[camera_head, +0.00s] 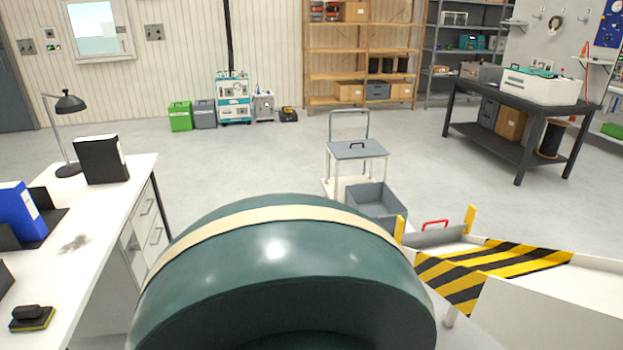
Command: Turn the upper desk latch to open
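The white desk (95,225) stands at the left. Its drawer unit faces right, with a grey handle (147,207) on the upper front and another handle (155,237) below it. A small dark fitting (133,243) shows to the left of the lower handle; I cannot tell whether it is a latch or how it is turned. Neither of my grippers is in view. A large dark green rounded form with a cream band fills the lower middle and hides the floor behind it; I cannot tell whether it is mine.
On the desk are a lamp (68,105), a black binder (101,160), a blue binder (18,212) and a stapler-like item (32,317). A cart (356,150), a grey bin (377,200) and a yellow-black striped structure (490,262) stand right of it. The floor beyond is open.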

